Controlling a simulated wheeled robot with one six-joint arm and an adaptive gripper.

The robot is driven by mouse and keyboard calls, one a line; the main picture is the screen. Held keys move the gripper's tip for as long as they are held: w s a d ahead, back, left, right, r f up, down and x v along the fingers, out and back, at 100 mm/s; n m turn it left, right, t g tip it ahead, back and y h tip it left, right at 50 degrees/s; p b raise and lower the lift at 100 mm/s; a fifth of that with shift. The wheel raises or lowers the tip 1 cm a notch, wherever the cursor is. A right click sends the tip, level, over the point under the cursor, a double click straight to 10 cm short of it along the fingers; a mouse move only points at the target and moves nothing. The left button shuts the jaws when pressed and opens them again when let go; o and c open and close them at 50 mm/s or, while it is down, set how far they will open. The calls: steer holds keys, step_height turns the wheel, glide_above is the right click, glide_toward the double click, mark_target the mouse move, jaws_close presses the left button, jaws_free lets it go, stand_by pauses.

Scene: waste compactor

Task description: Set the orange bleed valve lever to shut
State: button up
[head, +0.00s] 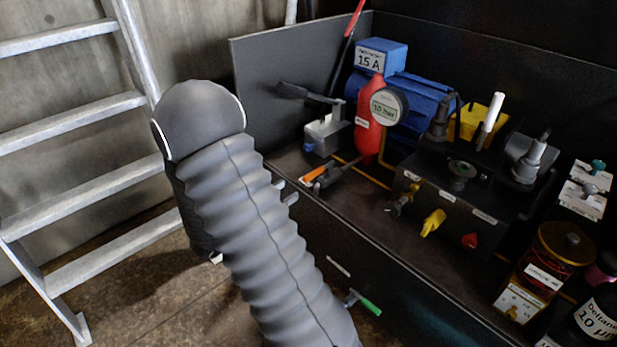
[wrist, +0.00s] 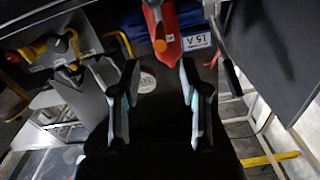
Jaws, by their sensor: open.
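The orange bleed valve lever (head: 314,173) is on the bench in the head view, left of the black valve block, its orange end pointing down-left from a dark valve body.
A red cylinder (head: 369,118), gauge (head: 385,106) and blue motor (head: 422,103) stand behind the lever. The black block (head: 462,190) carries a yellow handle (head: 433,222). A green-handled lever (head: 366,304) sticks out from the bench front. A ladder (head: 82,177) stands at left.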

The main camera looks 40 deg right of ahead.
mark_target(309, 175)
steer(key=d, duration=0.6)
steer(key=w+d, duration=0.1)
steer(key=d, duration=0.2)
steer(key=shift+d, duration=0.2)
jaws_close()
